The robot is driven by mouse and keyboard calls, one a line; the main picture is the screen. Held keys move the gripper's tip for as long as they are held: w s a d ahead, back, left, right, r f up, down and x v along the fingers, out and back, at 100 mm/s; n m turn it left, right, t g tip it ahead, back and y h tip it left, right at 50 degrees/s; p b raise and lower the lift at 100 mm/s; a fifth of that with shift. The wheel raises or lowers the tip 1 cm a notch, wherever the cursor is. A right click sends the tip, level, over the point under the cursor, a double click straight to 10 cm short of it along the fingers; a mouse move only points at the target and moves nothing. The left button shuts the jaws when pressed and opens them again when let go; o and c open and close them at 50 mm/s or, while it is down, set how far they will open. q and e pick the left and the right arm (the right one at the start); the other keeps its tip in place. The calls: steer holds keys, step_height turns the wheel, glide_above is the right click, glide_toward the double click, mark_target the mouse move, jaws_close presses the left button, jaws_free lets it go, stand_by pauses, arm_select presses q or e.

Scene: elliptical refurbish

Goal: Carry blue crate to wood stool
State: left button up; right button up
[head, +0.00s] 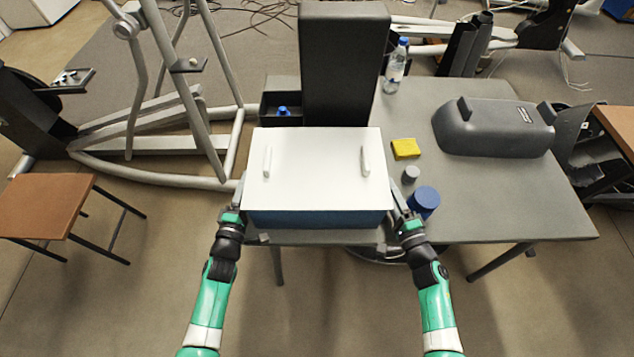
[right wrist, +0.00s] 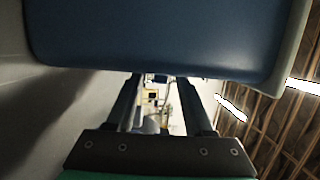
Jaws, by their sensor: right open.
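The blue crate (head: 318,218) with a white lid (head: 316,165) and two white handles stands at the front of the grey table. Its blue wall also fills the top of the right wrist view (right wrist: 155,35). My left gripper (head: 238,192) is at the crate's left side; its fingers are too hidden to judge. My right gripper (head: 398,198) is at the crate's right side. In the right wrist view its fingers (right wrist: 160,88) are apart with nothing between them, close to the crate wall. The wood stool (head: 45,205), with a bare brown seat, stands at the far left.
The grey table (head: 500,205) also bears a blue-lidded jar (head: 424,201), a small grey cylinder (head: 411,174), a yellow sponge (head: 405,149), a bottle (head: 396,68) and a dark cover (head: 493,128). An elliptical frame (head: 150,175) stands between stool and table. Floor in front is clear.

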arm_select(q)
steer(key=shift+w, duration=1.2)
arm_select(e)
steer(key=shift+x, duration=1.15)
arm_select(q)
jaws_close()
arm_select(e)
jaws_close()
